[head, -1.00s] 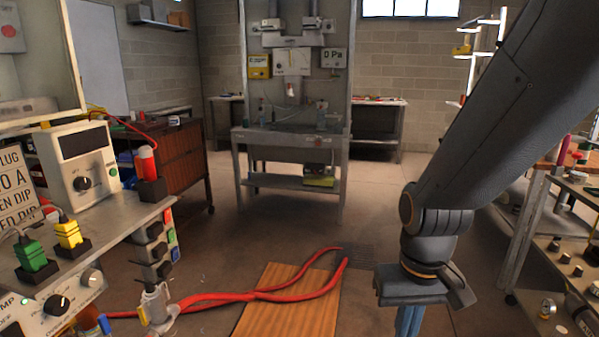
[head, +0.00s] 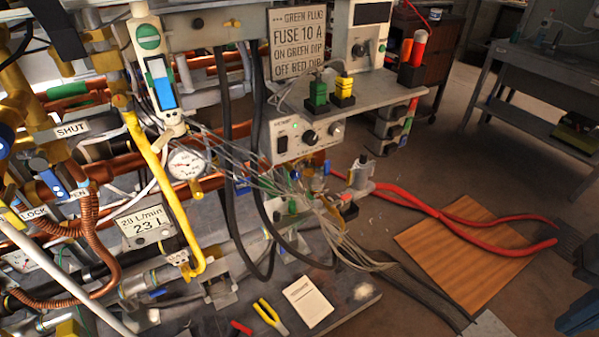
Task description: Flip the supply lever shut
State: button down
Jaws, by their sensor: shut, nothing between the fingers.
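Crowded heater pipework fills the left of the head view. A SHUT label (head: 72,130) stands above an OPEN label (head: 78,193) there. A small blue handle (head: 52,183) on brass fittings is beside the OPEN label; it may be the supply lever, but I cannot tell for certain. A long yellow bar (head: 160,180) slants down to the right of the labels and ends in a hook shape. My gripper's fingers do not show; only a dark part, likely of my arm, is cut off at the lower right edge.
A plug panel with green (head: 318,92) and yellow (head: 345,87) plugs stands at centre. Loose cables and red hoses (head: 480,222) run right over a wooden board (head: 455,250). Yellow pliers (head: 270,315) lie on the bench. Open floor lies at right.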

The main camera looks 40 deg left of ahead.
aim_at(327, 163)
jog(key=u, duration=1.45)
